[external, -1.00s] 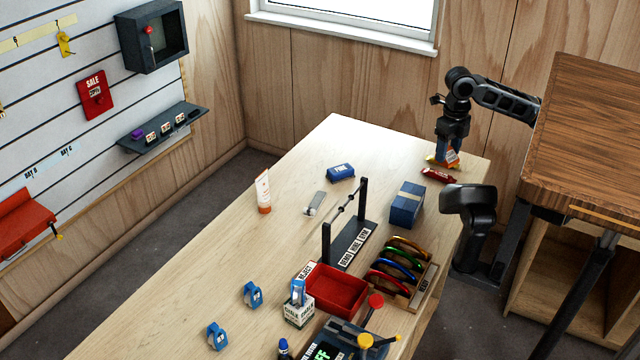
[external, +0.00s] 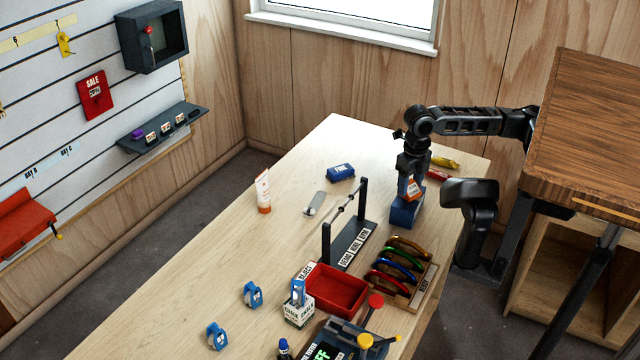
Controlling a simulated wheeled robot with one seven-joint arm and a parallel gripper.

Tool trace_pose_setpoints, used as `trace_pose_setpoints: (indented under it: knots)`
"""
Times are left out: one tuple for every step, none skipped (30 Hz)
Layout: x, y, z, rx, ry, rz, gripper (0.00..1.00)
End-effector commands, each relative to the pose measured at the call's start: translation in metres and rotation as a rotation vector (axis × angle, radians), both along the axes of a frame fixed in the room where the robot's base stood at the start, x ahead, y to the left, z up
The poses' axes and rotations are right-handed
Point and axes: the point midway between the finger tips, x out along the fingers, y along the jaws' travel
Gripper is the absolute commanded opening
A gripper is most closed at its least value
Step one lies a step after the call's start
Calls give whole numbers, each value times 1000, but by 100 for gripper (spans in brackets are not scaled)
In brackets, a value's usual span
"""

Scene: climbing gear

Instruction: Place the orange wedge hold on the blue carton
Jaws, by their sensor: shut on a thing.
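The orange wedge hold (external: 413,190) is in my gripper (external: 411,187) in the external view. My gripper points down and is shut on it, hiding part of it. The blue carton (external: 402,213) stands on the table near its right edge, directly below my gripper. The wedge is at the carton's top; I cannot tell whether it touches the carton. My gripper and arm cover part of the carton's top.
A yellow wrapped item (external: 445,162) and a red one (external: 437,175) lie behind my gripper. A black rack with a bar (external: 346,243) stands left of the carton. Coloured carabiners (external: 402,262) and a red tray (external: 338,290) are in front. The far left tabletop is clear.

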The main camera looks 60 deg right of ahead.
Motion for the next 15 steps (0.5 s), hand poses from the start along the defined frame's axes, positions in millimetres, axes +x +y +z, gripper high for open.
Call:
trace_pose_setpoints:
  knots:
    - [0,0,-2,0,0,0,26]
    - [0,0,-2,0,0,0,26]
    - [0,0,-2,0,0,0,26]
    - [0,0,-2,0,0,0,26]
    - [0,0,-2,0,0,0,26]
    - [0,0,-2,0,0,0,26]
    - [0,0,-2,0,0,0,26]
    - [0,0,-2,0,0,0,26]
    - [0,0,-3,0,0,0,26]
    - [0,0,-4,0,1,0,26]
    - [0,0,-5,1,1,0,26]
    - [0,0,-5,0,1,0,57]
    - [0,0,-5,0,1,0,60]
    - [0,0,-4,0,1,0,63]
    - [0,0,-4,0,1,0,67]
